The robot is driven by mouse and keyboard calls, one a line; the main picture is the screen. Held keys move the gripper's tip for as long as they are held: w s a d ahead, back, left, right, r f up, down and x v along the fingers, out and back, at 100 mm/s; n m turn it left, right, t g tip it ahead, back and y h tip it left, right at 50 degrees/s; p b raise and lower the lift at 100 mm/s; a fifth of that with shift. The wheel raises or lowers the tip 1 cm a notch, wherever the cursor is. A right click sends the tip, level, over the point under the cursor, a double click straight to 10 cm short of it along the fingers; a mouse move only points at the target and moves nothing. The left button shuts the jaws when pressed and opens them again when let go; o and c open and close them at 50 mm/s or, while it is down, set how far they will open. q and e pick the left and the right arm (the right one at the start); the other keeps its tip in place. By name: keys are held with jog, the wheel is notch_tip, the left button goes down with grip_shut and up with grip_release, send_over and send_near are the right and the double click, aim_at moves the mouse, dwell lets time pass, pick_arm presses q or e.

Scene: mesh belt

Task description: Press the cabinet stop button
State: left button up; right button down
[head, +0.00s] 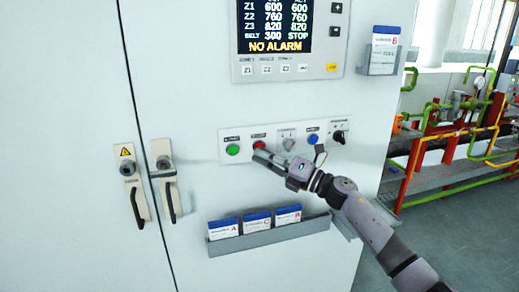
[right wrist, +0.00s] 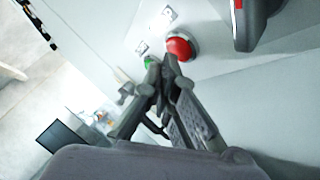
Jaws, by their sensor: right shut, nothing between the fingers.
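The red button (head: 259,144) sits in a row on a pale plate (head: 225,158) on the cabinet front. It also shows in the right wrist view (right wrist: 179,48) as a red dome. My right gripper (head: 257,154) is shut and empty, with its fingertips right at the lower edge of the red button. In the right wrist view the closed fingertips (right wrist: 168,62) overlap the button's lower left edge; I cannot tell whether they touch it. A green button (head: 233,150) is left of the red one. My left gripper is not in view.
A blue button (head: 312,139) and a black rotary switch (head: 338,137) are on the same plate. The display (head: 277,30) above reads NO ALARM and BELT 300 STOP. A card holder (head: 268,236) juts out below. Door handles (head: 135,190) are at left.

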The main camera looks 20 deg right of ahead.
jog(key=shift+w+b, duration=0.4)
jog(key=shift+w, duration=0.05)
dwell(0.6)
dwell(0.4)
jog(key=shift+s+p, duration=0.45)
jog(key=shift+s, duration=0.45)
jog(key=s+p, duration=0.1)
jog(key=s, duration=0.4)
jog(key=shift+d+p, duration=0.1)
jog(key=shift+p, duration=0.2)
